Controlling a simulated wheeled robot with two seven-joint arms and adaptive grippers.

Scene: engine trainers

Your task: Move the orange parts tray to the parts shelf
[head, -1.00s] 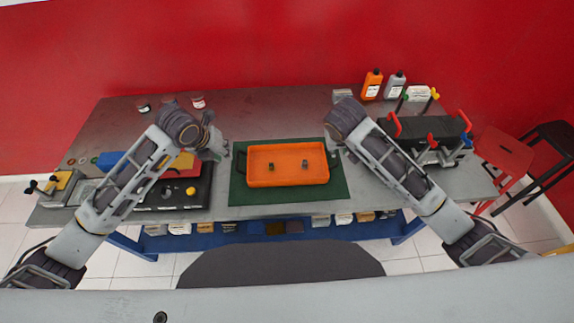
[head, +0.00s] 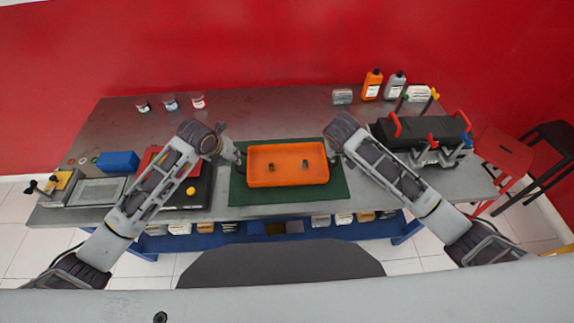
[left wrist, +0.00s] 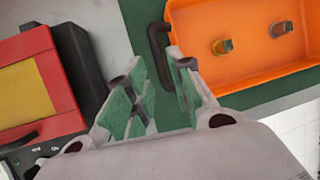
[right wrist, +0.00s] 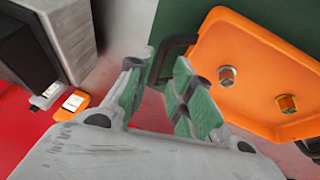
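The orange parts tray (head: 287,181) lies on a dark green mat (head: 288,199) at the middle of the bench, with two small metal parts inside. Its dark left handle (left wrist: 159,45) is just ahead of my left gripper (left wrist: 158,68), whose fingers are apart and empty. My right gripper (right wrist: 157,68) is also open, its fingertips close to the tray's other dark handle (right wrist: 174,50). Whether either handle lies fully between the fingers is unclear. In the head view both grippers sit at the tray's two ends. A blue shelf (head: 190,243) holding several small items runs under the bench; no shelf is labelled.
Left of the mat is a red and black device (head: 199,190), with a blue box (head: 118,161) beyond. A black engine block (head: 440,131) stands at the right. Bottles (head: 372,85) and small jars (head: 198,101) stand at the back. The bench behind the tray is clear.

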